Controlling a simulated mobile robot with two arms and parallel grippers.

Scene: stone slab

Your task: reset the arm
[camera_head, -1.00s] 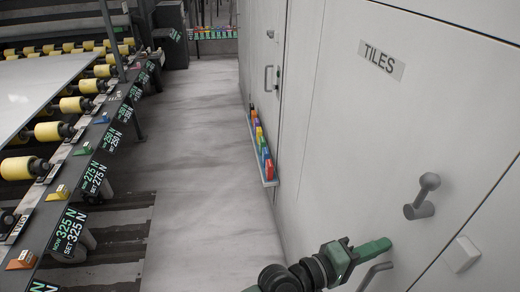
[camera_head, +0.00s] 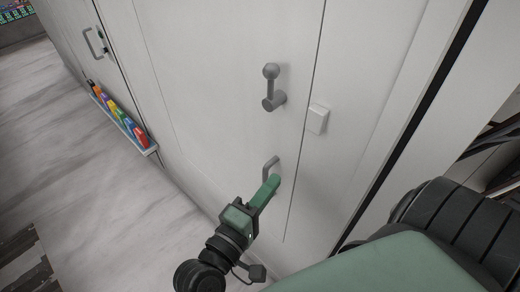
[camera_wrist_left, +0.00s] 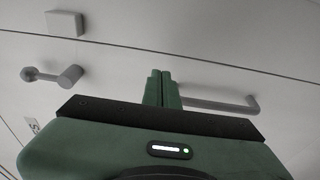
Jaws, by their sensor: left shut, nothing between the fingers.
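My left gripper (camera_head: 273,183) is green and dark, and its fingers are together with nothing seen between them. It points at the white cabinet door (camera_head: 215,110), close beside a grey bar handle (camera_head: 269,168). In the left wrist view the shut fingertips (camera_wrist_left: 162,76) show in front of the door, with the bar handle (camera_wrist_left: 225,104) just to their right. I cannot tell whether the fingers touch the handle. My right gripper is not in view.
A grey knobbed lever (camera_head: 272,88) and a small white box (camera_head: 317,119) sit above the bar handle. A low ledge (camera_head: 130,128) with several coloured blocks runs along the wall at left. The grey floor (camera_head: 90,200) at left is clear.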

